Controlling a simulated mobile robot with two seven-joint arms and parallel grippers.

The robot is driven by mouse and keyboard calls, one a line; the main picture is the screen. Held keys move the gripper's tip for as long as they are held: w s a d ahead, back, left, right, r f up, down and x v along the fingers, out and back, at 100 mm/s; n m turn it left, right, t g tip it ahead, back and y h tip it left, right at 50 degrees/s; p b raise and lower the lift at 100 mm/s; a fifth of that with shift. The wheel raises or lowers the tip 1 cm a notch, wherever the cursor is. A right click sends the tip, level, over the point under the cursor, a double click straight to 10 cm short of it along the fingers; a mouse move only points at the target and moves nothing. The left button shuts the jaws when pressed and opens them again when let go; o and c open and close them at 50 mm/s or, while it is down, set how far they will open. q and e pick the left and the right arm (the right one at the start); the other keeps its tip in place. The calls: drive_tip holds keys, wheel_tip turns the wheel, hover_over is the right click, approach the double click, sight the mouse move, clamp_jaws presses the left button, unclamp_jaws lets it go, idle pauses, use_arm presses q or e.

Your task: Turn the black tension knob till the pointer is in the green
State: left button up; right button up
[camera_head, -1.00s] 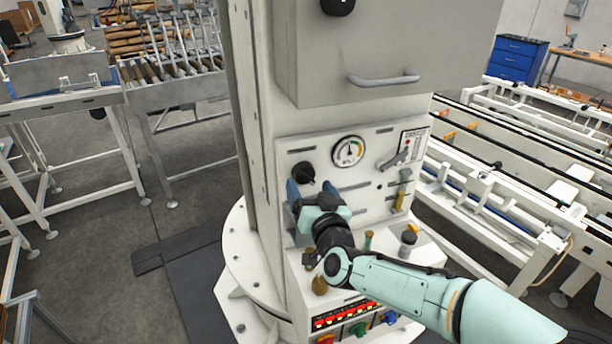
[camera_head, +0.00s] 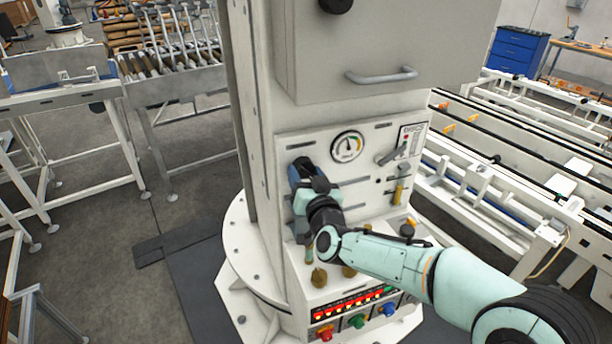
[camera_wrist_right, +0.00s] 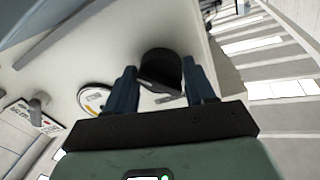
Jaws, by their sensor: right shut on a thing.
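The black tension knob (camera_wrist_right: 160,68) sits on the pale panel and shows between my right gripper's blue fingers in the wrist view. My right gripper (camera_head: 304,172) is shut on it; in the head view the fingers and wrist hide most of the knob. The round gauge (camera_head: 348,147) is up and to the right of the gripper, unobstructed. Its dark pointer stands about upright, with coloured bands on the dial; the exact band under the tip is too small to tell. The gauge also shows partly in the wrist view (camera_wrist_right: 94,98). My left gripper is not in view.
A grey lever (camera_head: 393,153) is right of the gauge. Below my forearm are brass-coloured knobs (camera_head: 319,277), a row of red lights and red, green and blue knobs (camera_head: 356,321). A cabinet with a handle (camera_head: 382,76) overhangs the panel.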

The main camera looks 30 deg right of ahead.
drive_tip(key=shift+m+b, duration=0.9)
drive_tip(key=shift+m, duration=0.2)
drive_tip(key=shift+m+b, duration=0.55)
drive_tip(key=shift+m, duration=0.45)
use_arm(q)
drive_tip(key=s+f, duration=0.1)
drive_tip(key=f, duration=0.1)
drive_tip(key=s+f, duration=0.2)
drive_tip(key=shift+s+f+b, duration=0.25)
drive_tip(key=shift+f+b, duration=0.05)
use_arm(e)
drive_tip(key=shift+r+m, duration=0.15)
drive_tip(key=shift+m, duration=0.45)
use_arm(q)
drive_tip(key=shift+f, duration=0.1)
use_arm(e)
drive_tip(key=o, duration=1)
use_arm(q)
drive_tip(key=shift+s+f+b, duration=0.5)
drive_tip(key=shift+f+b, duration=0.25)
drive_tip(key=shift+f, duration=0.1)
use_arm(e)
drive_tip(key=v, duration=1.3)
drive_tip(key=shift+s+r, duration=0.2)
drive_tip(key=shift+r, duration=0.1)
